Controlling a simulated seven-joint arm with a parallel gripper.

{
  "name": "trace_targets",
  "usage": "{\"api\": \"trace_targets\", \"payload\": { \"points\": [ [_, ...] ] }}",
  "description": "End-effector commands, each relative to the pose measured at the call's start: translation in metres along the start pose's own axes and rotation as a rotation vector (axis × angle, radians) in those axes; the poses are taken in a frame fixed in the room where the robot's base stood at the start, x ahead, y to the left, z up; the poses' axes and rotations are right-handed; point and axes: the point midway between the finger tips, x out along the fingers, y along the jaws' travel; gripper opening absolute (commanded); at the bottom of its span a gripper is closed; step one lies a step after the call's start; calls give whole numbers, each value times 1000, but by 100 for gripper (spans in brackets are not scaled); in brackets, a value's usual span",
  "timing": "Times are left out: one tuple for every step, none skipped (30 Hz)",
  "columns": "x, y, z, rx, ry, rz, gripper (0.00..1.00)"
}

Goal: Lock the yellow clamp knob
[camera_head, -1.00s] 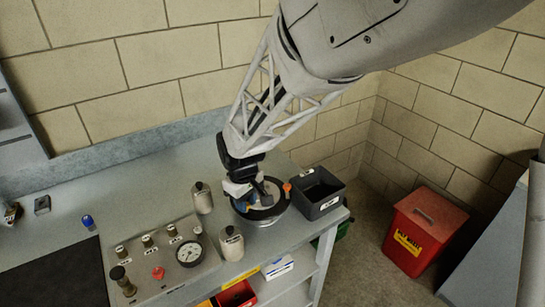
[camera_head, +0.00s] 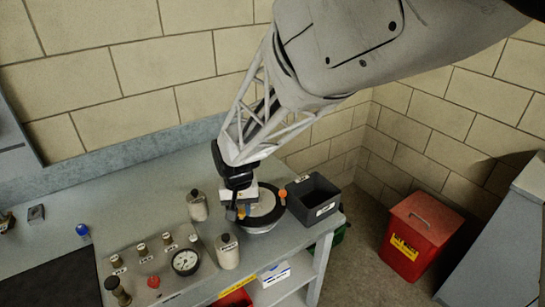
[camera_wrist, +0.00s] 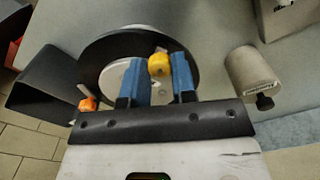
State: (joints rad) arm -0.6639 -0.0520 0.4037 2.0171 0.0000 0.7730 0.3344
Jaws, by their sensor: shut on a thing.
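The yellow clamp knob (camera_wrist: 159,65) sits between the two blue fingertips of my gripper (camera_wrist: 158,78) in the wrist view, at the rim of a round black device with a pale disc (camera_wrist: 115,78). My gripper is shut on the knob. In the head view my gripper (camera_head: 241,211) is at the left side of the same black device (camera_head: 262,221), and the knob is mostly hidden by the fingers there. An orange knob (camera_head: 283,196) stands on the device's other side; it also shows in the wrist view (camera_wrist: 88,104).
An open dark bin (camera_head: 314,199) stands close to the right of the device. Two pale cylinders, one behind (camera_head: 197,206) and one in front (camera_head: 227,252), stand to its left. A gauge panel (camera_head: 160,268) lies further left. A red waste box (camera_head: 420,235) is on the floor.

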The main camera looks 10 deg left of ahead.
Motion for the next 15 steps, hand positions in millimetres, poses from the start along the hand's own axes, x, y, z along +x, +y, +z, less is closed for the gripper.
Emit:
{"api": "trace_targets", "payload": {
  "points": [
    [-1,0,0,8,1,-1,1],
    [-1,0,0,12,1,0,1],
    [-1,0,0,16,1,-1,1],
    [-1,0,0,18,1,-1,1],
    [-1,0,0,19,1,-1,1],
    [-1,0,0,20,2,-1,1],
    [-1,0,0,20,1,-1,1],
    [-1,0,0,20,2,-1,1],
    [-1,0,0,20,1,-1,1],
    [-1,0,0,20,1,-1,1],
    [-1,0,0,20,1,-1,1],
    [-1,0,0,20,1,-1,1],
    [-1,0,0,19,1,-1,1],
    [-1,0,0,19,1,-1,1],
    [-1,0,0,19,1,-1,30]
  ]
}}
